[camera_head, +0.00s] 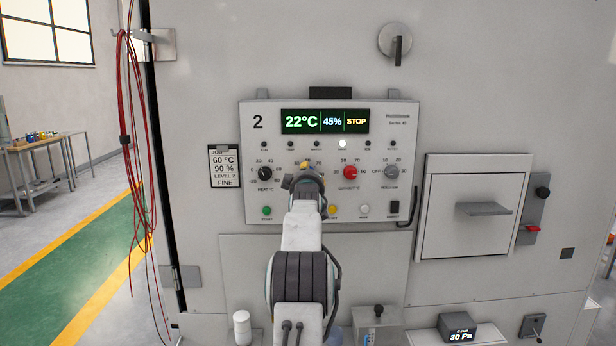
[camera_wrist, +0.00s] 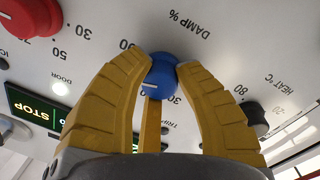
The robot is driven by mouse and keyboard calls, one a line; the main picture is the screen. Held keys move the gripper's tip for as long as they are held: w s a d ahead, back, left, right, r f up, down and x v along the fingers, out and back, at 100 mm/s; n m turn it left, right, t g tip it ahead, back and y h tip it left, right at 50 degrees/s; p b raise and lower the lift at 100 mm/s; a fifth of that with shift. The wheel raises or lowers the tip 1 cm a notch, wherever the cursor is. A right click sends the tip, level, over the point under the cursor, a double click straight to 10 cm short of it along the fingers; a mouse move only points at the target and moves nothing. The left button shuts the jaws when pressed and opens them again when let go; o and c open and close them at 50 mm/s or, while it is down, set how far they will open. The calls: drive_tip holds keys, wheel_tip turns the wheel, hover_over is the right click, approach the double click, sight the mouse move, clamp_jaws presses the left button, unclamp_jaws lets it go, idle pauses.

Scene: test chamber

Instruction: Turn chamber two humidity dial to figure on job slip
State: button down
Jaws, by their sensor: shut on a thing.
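The blue humidity dial, labelled DAMP %, shows in the wrist view (camera_wrist: 162,80) with a small white mark near its lower left edge. My gripper (camera_wrist: 166,66) has its yellow fingers closed on opposite sides of this dial. In the head view my gripper (camera_head: 305,165) covers most of the dial and its scale. The chamber panel (camera_head: 258,150) is marked 2. Its display (camera_head: 325,121) reads 22°C, 45% and STOP. The job slip (camera_head: 225,167) to the panel's left reads 60 °C, 90 %, LEVEL 2, FINE.
A black heat dial (camera_head: 265,173) is left of my gripper. A red dial (camera_head: 350,172) and a grey dial (camera_head: 391,172) are to the right. Green (camera_head: 267,210), yellow (camera_head: 333,211) and white (camera_head: 364,210) buttons sit below. A hatch (camera_head: 465,238) is farther right.

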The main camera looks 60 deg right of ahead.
drive_tip(key=shift+f+m+b, duration=0.1)
drive_tip(key=shift+m+b, duration=0.4)
drive_tip(key=shift+m, duration=2)
drive_tip(key=c, duration=1.1)
unclamp_jaws()
drive_tip(key=shift+w+d, duration=0.1)
drive_tip(key=shift+d, duration=0.05)
drive_tip(key=shift+o, duration=1.2)
drive_tip(key=v, duration=1.2)
drive_tip(key=shift+r, duration=0.3)
